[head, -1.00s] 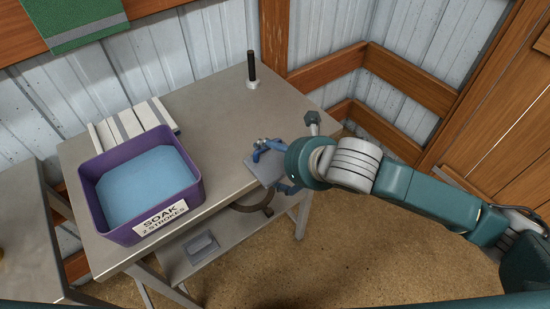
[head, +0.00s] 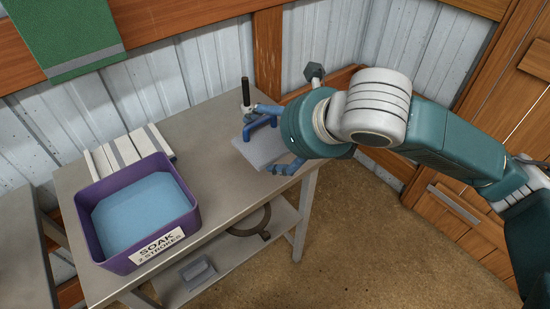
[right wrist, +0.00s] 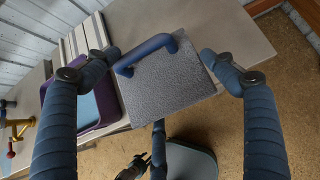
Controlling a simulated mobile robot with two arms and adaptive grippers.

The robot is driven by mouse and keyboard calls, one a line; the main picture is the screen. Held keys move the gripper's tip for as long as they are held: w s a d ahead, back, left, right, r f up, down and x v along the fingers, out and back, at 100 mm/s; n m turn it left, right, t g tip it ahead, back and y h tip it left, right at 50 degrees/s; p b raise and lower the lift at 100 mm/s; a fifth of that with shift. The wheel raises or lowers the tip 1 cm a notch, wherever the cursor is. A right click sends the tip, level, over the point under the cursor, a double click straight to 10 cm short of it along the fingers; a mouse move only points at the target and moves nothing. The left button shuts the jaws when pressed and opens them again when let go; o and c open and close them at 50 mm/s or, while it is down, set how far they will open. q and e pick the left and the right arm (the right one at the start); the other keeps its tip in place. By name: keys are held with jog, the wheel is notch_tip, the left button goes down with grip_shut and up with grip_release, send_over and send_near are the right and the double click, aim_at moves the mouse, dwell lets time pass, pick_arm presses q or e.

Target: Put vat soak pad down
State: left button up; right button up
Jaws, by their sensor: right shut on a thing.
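The soak pad (head: 262,147) is a flat grey square plate at the right end of the metal table (head: 215,185). In the right wrist view the pad (right wrist: 165,85) has a speckled face and a blue bar handle (right wrist: 147,52) along one edge. My right gripper (head: 276,143) is shut on the pad, with a finger to either side of it. Whether the pad touches the tabletop or hangs just above it, I cannot tell. The purple vat (head: 90,217) with light blue liquid and a SOAK label stands on the table's left part.
A slatted white rack (head: 130,150) lies behind the vat. A black upright post (head: 246,92) stands at the back right. A lower shelf (head: 225,250) holds a dark ring (head: 250,222) and a grey block (head: 198,272). Tabletop between vat and pad is bare.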

notch_tip(320, 180, up, 4)
jog(key=shift+f, duration=0.1)
jog(key=d+r+m+t+h, duration=0.1)
jog(key=d+m+h, duration=0.4)
jog(key=d, duration=1.2)
jog(key=shift+w+r+m+t, duration=0.3)
jog(key=shift+w+r+m, duration=0.05)
jog(key=shift+r+m, duration=0.5)
jog(key=shift+f, duration=0.1)
jog(key=n+g+y, duration=0.1)
jog(key=n+y, duration=0.4)
jog(key=n, duration=0.2)
send_over(275, 143)
jog(key=shift+d+f+m, duration=0.15)
jog(key=shift+f, duration=0.45)
jog(key=shift+d+f+m, duration=0.1)
jog(key=shift+f, duration=0.5)
jog(key=shift+a+g, duration=0.3)
